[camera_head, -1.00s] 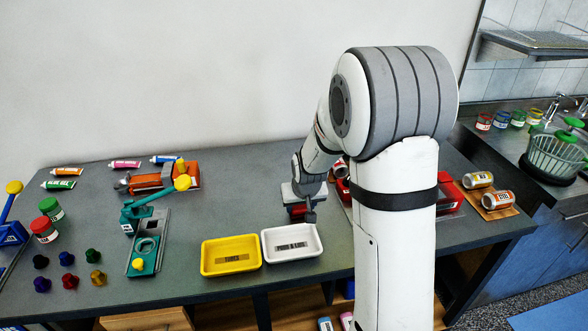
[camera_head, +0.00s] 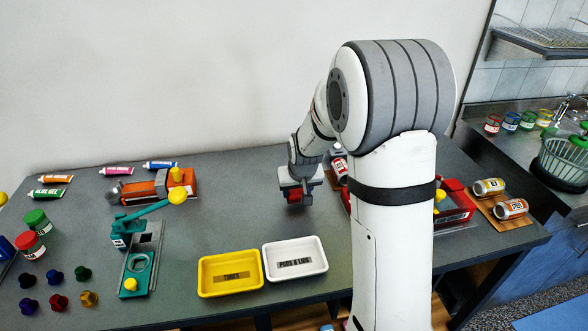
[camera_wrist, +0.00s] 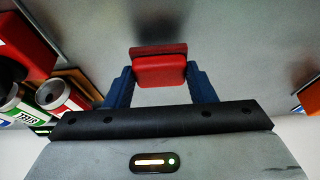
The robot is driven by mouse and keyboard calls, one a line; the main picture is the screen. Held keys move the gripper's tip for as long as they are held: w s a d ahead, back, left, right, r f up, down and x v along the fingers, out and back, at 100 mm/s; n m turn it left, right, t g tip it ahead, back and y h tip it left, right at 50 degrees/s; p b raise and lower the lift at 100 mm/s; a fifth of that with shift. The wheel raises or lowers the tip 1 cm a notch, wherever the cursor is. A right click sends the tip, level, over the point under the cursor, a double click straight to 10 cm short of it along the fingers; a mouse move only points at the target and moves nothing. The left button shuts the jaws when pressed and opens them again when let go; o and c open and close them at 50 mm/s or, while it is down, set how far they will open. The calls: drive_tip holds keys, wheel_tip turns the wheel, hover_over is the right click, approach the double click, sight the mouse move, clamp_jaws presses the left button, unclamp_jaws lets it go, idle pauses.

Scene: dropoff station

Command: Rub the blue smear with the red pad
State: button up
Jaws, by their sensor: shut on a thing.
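My gripper (camera_wrist: 161,78) is shut on the red pad (camera_wrist: 159,70), which sits between its blue fingers in the wrist view. In the head view my gripper (camera_head: 296,196) is over the grey table, behind the white tray, with a small red part of the pad (camera_head: 293,196) showing. Whether the pad touches the table is hard to tell. I see no blue smear in either view; it may be hidden by my arm or the pad.
A yellow tray (camera_head: 230,291) and a white tray (camera_head: 295,277) stand at the table's front. A teal press (camera_head: 139,262) and an orange tool (camera_head: 153,187) are at left. Cans (camera_head: 511,208) and a red container (camera_head: 457,209) are at right. Bare table lies left of my gripper.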

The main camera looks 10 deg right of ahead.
drive_tip(key=shift+v, duration=0.75)
drive_tip(key=shift+w+r+p, duration=0.3)
drive_tip(key=shift+r+p, duration=0.35)
drive_tip(key=shift+r, duration=0.05)
drive_tip(key=shift+s+r+p, duration=0.1)
drive_tip(key=shift+r+p, duration=0.85)
drive_tip(key=shift+r, duration=0.75)
